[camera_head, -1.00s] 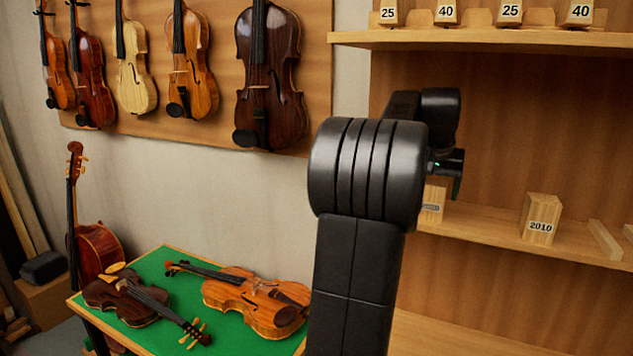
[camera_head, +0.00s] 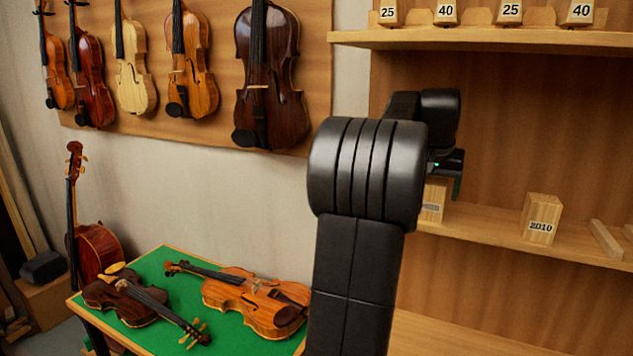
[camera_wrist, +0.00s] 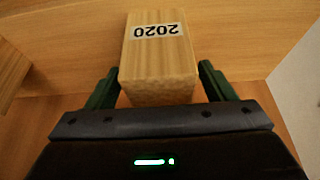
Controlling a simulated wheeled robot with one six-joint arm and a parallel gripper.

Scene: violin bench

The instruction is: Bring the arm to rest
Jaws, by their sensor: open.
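My gripper (camera_wrist: 161,72) shows in the wrist view with its two dark green fingers spread apart. A wooden block labelled 2020 (camera_wrist: 160,65) stands in front of it, upside down in this view. The block's near end lies between the fingertips, with a gap visible on each side. In the head view my gripper (camera_head: 455,170) is small and partly hidden behind my dark arm, in front of the shelf unit. A block (camera_head: 433,203) on the middle shelf is partly covered by my arm there, and its label is hard to read.
The middle shelf (camera_head: 480,238) also holds a block labelled 2010 (camera_head: 541,220) and a wooden strip (camera_head: 606,240). The upper shelf (camera_head: 480,38) carries several numbered blocks. Violins lie on a green-topped table (camera_head: 235,335). Several violins hang on a wall board (camera_head: 222,70).

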